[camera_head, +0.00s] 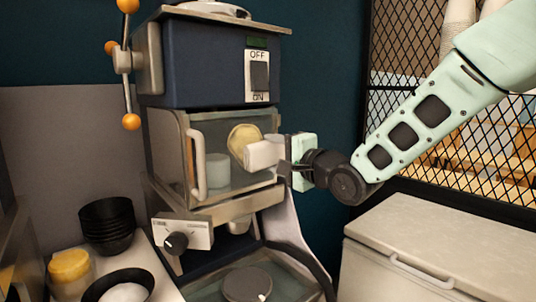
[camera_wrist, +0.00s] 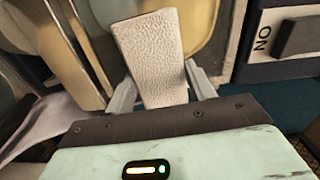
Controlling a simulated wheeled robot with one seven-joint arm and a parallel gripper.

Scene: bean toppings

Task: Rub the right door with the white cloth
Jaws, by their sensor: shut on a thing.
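My gripper (camera_head: 284,157) is shut on the white cloth (camera_head: 262,153), a pale, folded-looking pad that sticks out to the left towards the machine. In the wrist view the textured cloth (camera_wrist: 150,62) stands between the two fingers (camera_wrist: 160,92). The machine's glass door (camera_head: 226,180), with a pale upright handle (camera_head: 197,162) at its left, is behind the cloth. The cloth overlaps the glass near its right end; I cannot tell whether it touches. A round yellowish thing (camera_head: 240,135) shows at the glass, partly hidden by the cloth.
Above the door is a dark blue box with an OFF/ON switch (camera_head: 259,76). A lever with orange knobs (camera_head: 131,121) sticks out at left. Stacked black bowls (camera_head: 106,222) stand lower left. A white chest (camera_head: 440,240) is lower right, below a mesh screen.

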